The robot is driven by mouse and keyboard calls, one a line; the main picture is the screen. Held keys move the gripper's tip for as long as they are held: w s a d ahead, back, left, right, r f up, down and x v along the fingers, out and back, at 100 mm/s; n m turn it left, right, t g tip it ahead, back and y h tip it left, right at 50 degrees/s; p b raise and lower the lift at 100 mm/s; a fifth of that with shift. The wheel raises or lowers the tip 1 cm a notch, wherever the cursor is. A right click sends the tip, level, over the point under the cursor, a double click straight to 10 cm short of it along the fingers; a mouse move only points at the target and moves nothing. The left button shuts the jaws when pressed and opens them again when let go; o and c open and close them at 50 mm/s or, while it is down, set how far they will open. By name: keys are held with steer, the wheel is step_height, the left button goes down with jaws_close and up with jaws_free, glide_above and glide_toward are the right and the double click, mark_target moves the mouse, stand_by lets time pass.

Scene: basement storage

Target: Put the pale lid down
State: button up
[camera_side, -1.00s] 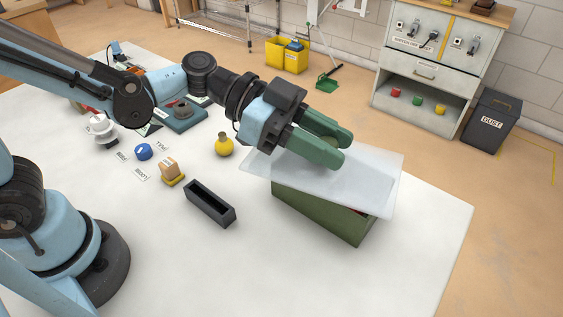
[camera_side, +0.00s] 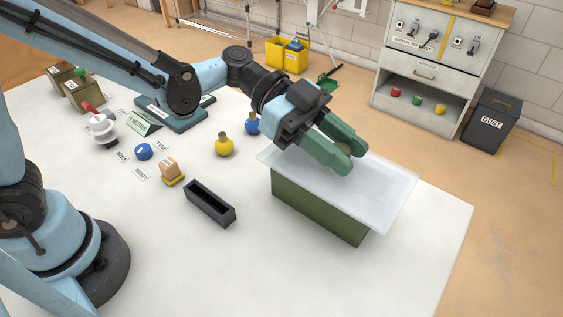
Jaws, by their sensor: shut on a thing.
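The pale lid (camera_side: 385,195) is a flat, translucent sheet over the top of a green box (camera_side: 318,208). It covers the box opening and overhangs, most clearly on the right. I cannot tell whether it touches the rim. My gripper (camera_side: 349,158) is above the middle of the lid, with its green fingers shut on a part of it, seemingly a small round knob mostly hidden between the fingertips. The inside of the box is hidden.
A black open-topped tray (camera_side: 211,204) lies left of the box. A yellow flask (camera_side: 224,145), a blue flask (camera_side: 252,123), a wooden block on a yellow base (camera_side: 171,171) and a blue cap (camera_side: 144,152) stand farther left. The table right of the box is clear.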

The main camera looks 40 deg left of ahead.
steer(key=w+a+f, duration=0.1)
steer(key=w, duration=0.1)
steer(key=w+a+f, duration=0.1)
steer(key=w+f, duration=0.1)
steer(key=w+a+f, duration=0.1)
steer(key=w, duration=0.1)
steer(key=shift+w+a+f, duration=0.15)
steer(key=shift+f, duration=1.75)
steer(key=o, duration=1.1)
steer(key=shift+f, duration=0.1)
steer(key=v, duration=1.2)
steer(key=s+a+n+t+y, duration=0.2)
steer(key=s+a+n+y, duration=0.1)
steer(key=a+n+y, duration=0.1)
steer(key=s+a+n+t+y, duration=0.2)
steer(key=s+a+n+y, duration=0.2)
steer(key=n, duration=0.4)
steer(key=s+a+n+t+y, duration=0.3)
steer(key=a+n+y, duration=0.1)
steer(key=n+y, duration=0.2)
steer(key=shift+s+a+r+y, duration=0.25)
steer(key=shift+r+y, duration=0.05)
